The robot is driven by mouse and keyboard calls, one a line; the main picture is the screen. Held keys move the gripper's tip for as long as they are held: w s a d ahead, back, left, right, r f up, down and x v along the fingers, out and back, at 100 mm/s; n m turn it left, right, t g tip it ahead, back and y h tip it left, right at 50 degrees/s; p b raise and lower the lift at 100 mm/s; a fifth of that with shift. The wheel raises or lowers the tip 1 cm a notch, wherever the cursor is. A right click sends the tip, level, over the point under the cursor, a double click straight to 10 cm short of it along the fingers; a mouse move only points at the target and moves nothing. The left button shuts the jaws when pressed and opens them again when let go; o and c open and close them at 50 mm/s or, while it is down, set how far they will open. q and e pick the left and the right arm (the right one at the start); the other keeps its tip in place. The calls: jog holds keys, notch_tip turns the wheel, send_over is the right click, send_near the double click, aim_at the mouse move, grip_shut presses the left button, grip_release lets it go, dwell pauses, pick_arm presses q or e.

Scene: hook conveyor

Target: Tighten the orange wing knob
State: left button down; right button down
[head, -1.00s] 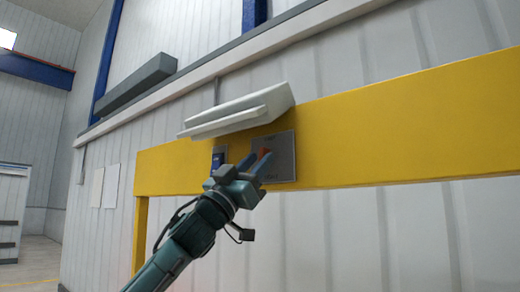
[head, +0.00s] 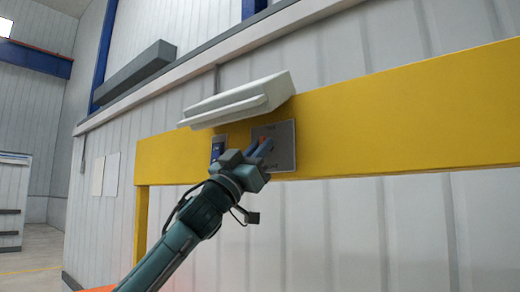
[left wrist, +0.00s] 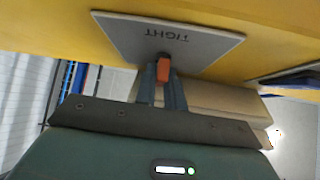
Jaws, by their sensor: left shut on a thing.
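The orange wing knob (left wrist: 163,70) sits on a grey plate (left wrist: 205,45) that reads "TIGHT", upside down in the left wrist view. In the head view only a small bit of the knob (head: 262,139) shows past my fingers, on the grey plate (head: 283,150) fixed to the yellow beam. My left gripper (left wrist: 162,80) is shut on the knob, one finger on each side of it. In the head view the left gripper (head: 259,150) covers the lower left of the plate. My right gripper is not in view.
The plate is on a yellow beam (head: 400,125). A white hood-like box (head: 238,102) juts out just above the gripper. A small blue device (head: 218,149) is left of the plate. The space below the beam is open, with a ribbed wall behind.

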pick_arm(q)
jog(key=shift+m+g+h, duration=0.3)
jog(key=shift+m, duration=0.3)
jog(key=shift+w+a+m+g+h, duration=0.1)
jog(key=shift+m+g+h, duration=0.55)
jog(key=shift+m+g, duration=1.2)
jog(key=shift+s+m+g+h, duration=0.1)
jog(key=shift+m+g+h, duration=0.5)
jog(key=shift+m+g, duration=1.25)
jog(key=shift+w+a+m+g+h, duration=0.1)
jog(key=shift+m+g+h, duration=0.55)
jog(key=shift+m+g, duration=1.2)
jog(key=shift+m, duration=0.75)
jog(key=shift+t, duration=0.35)
jog(key=c, duration=1.5)
grip_release()
